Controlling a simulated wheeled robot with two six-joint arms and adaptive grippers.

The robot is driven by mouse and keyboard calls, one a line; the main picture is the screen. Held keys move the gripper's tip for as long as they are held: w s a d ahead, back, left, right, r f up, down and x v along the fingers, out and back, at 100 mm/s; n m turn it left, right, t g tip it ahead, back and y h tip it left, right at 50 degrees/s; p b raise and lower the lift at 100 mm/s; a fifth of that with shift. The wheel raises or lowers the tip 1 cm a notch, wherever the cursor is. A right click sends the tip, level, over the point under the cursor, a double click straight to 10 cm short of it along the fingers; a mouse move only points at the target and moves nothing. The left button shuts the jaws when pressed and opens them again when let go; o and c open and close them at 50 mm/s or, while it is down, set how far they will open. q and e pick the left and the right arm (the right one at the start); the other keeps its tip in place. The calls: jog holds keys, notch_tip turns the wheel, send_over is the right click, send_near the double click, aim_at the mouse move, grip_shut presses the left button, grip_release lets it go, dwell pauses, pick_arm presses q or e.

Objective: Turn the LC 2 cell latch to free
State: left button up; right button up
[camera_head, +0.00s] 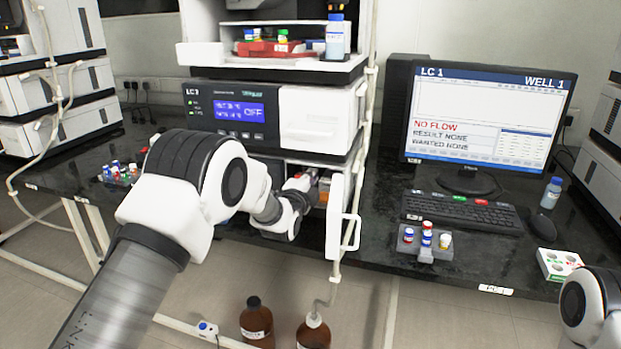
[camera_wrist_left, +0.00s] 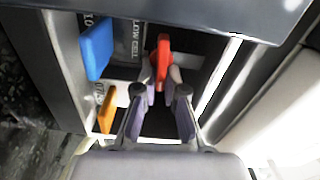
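The open bay labelled FLOW CELL (camera_wrist_left: 138,40) fills the left wrist view. Inside are a red latch lever (camera_wrist_left: 163,52), a blue lever (camera_wrist_left: 97,47) at left and an orange lever (camera_wrist_left: 107,110) below it. The left gripper (camera_wrist_left: 162,80) has its fingers drawn close together on both sides of the red lever's lower end, seemingly shut on it. In the head view the left gripper (camera_head: 308,181) reaches into the bay under the LC unit (camera_head: 235,112), whose display reads OFF; the unit's digit is unclear. Only part of my right arm shows at lower right.
The open white door (camera_head: 338,215) stands right of the bay, close to my gripper. A vial rack (camera_head: 425,240), keyboard (camera_head: 460,211) and LC 1 monitor (camera_head: 485,115) reading NO FLOW are on the right. Another vial rack (camera_head: 120,174) is at left. Brown bottles (camera_head: 256,320) stand below.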

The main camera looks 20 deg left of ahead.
pick_arm(q)
jog(key=o, duration=0.3)
jog(key=shift+s, duration=0.1)
jog(key=shift+f, duration=0.1)
jog(key=s, duration=0.8)
jog(key=shift+a, duration=0.1)
